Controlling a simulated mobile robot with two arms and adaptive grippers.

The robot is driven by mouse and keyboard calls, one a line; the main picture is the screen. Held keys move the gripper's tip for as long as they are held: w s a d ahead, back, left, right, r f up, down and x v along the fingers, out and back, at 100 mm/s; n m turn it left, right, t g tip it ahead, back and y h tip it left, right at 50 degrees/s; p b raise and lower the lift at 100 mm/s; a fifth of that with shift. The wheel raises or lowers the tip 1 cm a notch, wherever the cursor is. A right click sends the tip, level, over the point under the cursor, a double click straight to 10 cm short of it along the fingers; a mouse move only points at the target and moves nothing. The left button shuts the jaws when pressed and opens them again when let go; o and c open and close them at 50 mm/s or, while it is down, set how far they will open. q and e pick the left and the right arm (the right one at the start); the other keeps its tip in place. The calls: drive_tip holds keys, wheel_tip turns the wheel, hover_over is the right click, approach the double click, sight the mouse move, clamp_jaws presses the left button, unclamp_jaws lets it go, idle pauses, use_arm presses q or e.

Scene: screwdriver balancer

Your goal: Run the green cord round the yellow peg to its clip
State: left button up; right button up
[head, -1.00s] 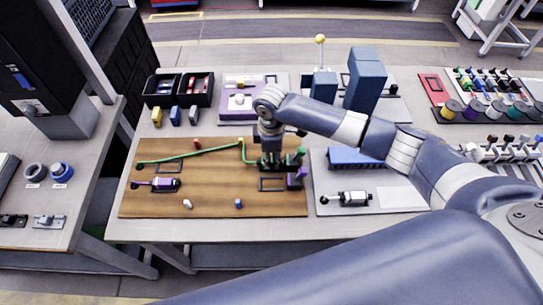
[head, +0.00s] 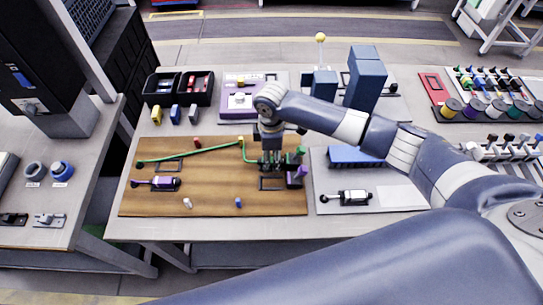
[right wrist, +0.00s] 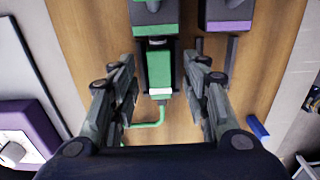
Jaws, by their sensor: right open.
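The green cord (head: 205,150) runs across the wooden board (head: 215,205) from its left side, bends round the yellow peg (head: 241,140) and drops towards my right gripper. My right gripper (head: 271,160) is over the board's right part. In the right wrist view its two fingers (right wrist: 161,98) stand open and apart, on either side of the cord's green end piece (right wrist: 160,93). That piece lies in a dark holder in line with the green-topped block (right wrist: 152,18), with the cord (right wrist: 152,124) bending away left. The green clip (head: 300,152) shows just right of the gripper. My left gripper is out of view.
A purple block (head: 296,178) stands close to the gripper's right. A purple-banded tool (head: 160,184) lies on the board's left. A small white peg (head: 187,203) and a blue peg (head: 239,203) stand at the front. A grey mat (head: 325,205) lies to the right.

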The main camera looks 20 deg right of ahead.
sight(272, 160)
wheel_tip(272, 160, up, 12)
drive_tip(key=shift+f, duration=0.2)
drive_tip(key=shift+f, duration=0.1)
idle(0.5)
